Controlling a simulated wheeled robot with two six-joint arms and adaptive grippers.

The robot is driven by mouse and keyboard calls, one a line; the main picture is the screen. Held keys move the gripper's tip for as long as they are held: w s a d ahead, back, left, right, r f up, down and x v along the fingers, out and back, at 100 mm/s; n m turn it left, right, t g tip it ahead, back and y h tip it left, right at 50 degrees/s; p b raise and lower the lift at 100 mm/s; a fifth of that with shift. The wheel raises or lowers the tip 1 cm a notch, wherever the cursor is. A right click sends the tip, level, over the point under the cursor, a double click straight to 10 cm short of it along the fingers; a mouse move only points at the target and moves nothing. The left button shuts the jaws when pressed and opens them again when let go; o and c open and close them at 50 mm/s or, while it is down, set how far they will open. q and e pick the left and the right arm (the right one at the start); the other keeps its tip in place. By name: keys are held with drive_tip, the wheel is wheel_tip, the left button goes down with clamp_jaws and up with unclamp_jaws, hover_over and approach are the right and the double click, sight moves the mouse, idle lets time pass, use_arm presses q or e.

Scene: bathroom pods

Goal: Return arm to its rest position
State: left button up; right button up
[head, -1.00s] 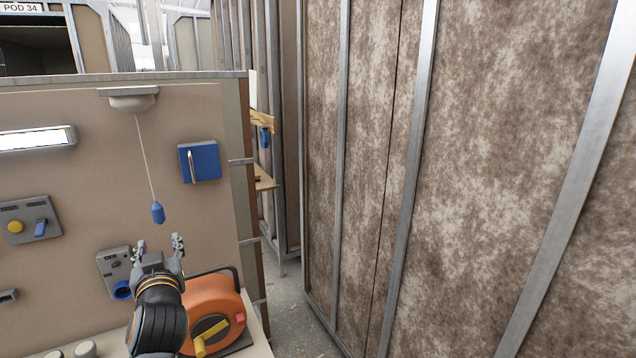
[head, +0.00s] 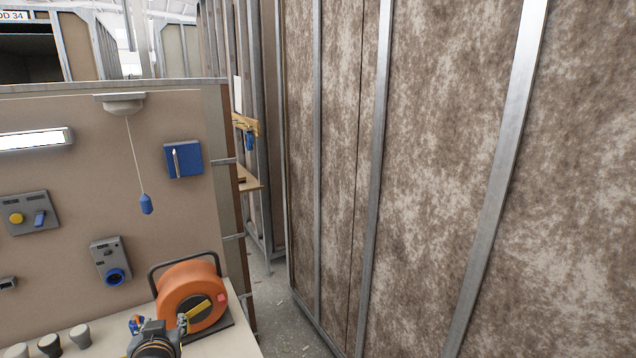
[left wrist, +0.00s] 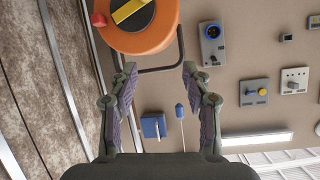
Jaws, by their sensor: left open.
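My left gripper (head: 160,324) is low in the head view, in front of the counter and overlapping the lower part of the orange cable reel (head: 185,290). Its two fingers are spread with nothing between them; they also show in the left wrist view (left wrist: 159,72). That view is upside down, with the reel at its top beyond the fingertips. The blue pull-cord handle (head: 146,204) hangs free on its cord, apart from the gripper. My right gripper is in neither view.
The panel carries a blue switch (head: 184,160), a grey socket unit (head: 111,262), a yellow-button box (head: 30,213) and a lamp (head: 35,140). Several knobs (head: 79,336) stand on the counter. A tall brown mottled wall (head: 430,180) fills the right. A narrow floor gap (head: 285,315) lies between.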

use_arm(q)
drive_tip(key=s+d+f+m+g+h, duration=0.2)
drive_tip(key=s+d+f+g+h, duration=0.15)
drive_tip(key=s+f, duration=0.6)
drive_tip(key=s+d+f+m+g+h, duration=0.2)
drive_tip(key=s+d+f+g, duration=0.25)
drive_tip(key=s+f, duration=0.55)
drive_tip(key=s+a+f+g, duration=0.1)
drive_tip(key=s+f, duration=0.1)
drive_tip(key=f, duration=1.2)
drive_tip(key=s+a+f+g, duration=0.1)
drive_tip(key=s+a+f, duration=0.1)
drive_tip(key=f, duration=1.1)
drive_tip(key=s+f, duration=1.5)
drive_tip(key=s, duration=0.2)
drive_tip(key=shift+s+a+g, duration=0.3)
drive_tip(key=shift+s+a, duration=0.05)
drive_tip(key=shift+a, duration=0.05)
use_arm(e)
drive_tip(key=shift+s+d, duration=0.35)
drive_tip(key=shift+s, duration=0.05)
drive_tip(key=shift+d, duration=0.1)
